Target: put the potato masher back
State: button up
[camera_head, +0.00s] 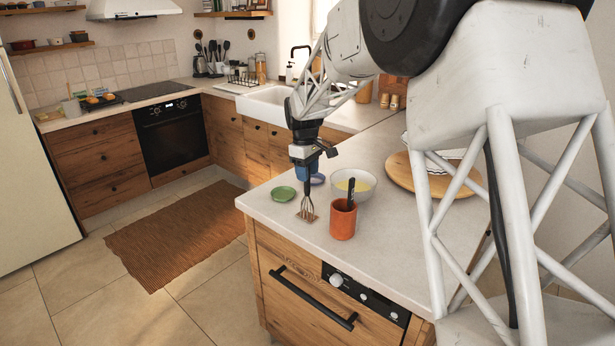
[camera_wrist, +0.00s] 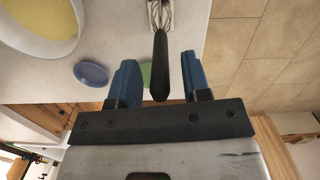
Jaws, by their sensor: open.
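The potato masher (camera_head: 308,204) stands upright at the counter's front edge, its wire head down on a small brown patch and its dark handle up towards my gripper (camera_head: 302,174). In the wrist view its black handle (camera_wrist: 160,66) lies between the two blue fingers of my gripper (camera_wrist: 158,76), with gaps on both sides. The gripper is open around the handle. An orange-brown cup (camera_head: 342,221) stands just right of the masher and holds a dark-handled utensil (camera_head: 350,190).
A green dish (camera_head: 284,194) is left of the masher; a blue-purple dish (camera_head: 317,179) is behind it. A white bowl with yellow contents (camera_head: 366,186) stands behind the cup. A round wooden board (camera_head: 400,170) lies farther right. The counter's front right (camera_head: 390,250) is bare.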

jog(key=r, duration=1)
jog(key=shift+w+a+r, duration=0.1)
jog(key=shift+w+a, duration=0.15)
jog(key=shift+a, duration=0.05)
jog(key=shift+s, duration=0.1)
jog(key=shift+s+d+r, duration=0.1)
jog(key=shift+s+d, duration=0.05)
jog(key=shift+s, duration=0.05)
jog(key=s+d+r+m+t, duration=0.1)
jog(key=s+d+m, duration=0.15)
jog(key=s, duration=0.55)
jog(key=s+d+r+m, duration=0.1)
jog(key=s+d+r, duration=0.15)
jog(key=s, duration=0.65)
jog(key=s+d+m+t, duration=0.1)
jog(key=s+d+m, duration=0.15)
jog(key=s, duration=0.55)
jog(key=s+d+f+m, duration=0.1)
jog(key=s+f, duration=0.1)
jog(key=s, duration=0.6)
jog(key=s+d+f+m, duration=0.2)
jog(key=s+f, duration=0.1)
jog(key=s, duration=0.6)
jog(key=s+d+f+m+t, duration=0.1)
jog(key=s+f, duration=0.2)
jog(key=s, duration=0.5)
jog(key=shift+s+d+f+y, duration=0.15)
jog(key=shift+s+d+y, duration=0.05)
jog(key=shift+d+y, duration=0.1)
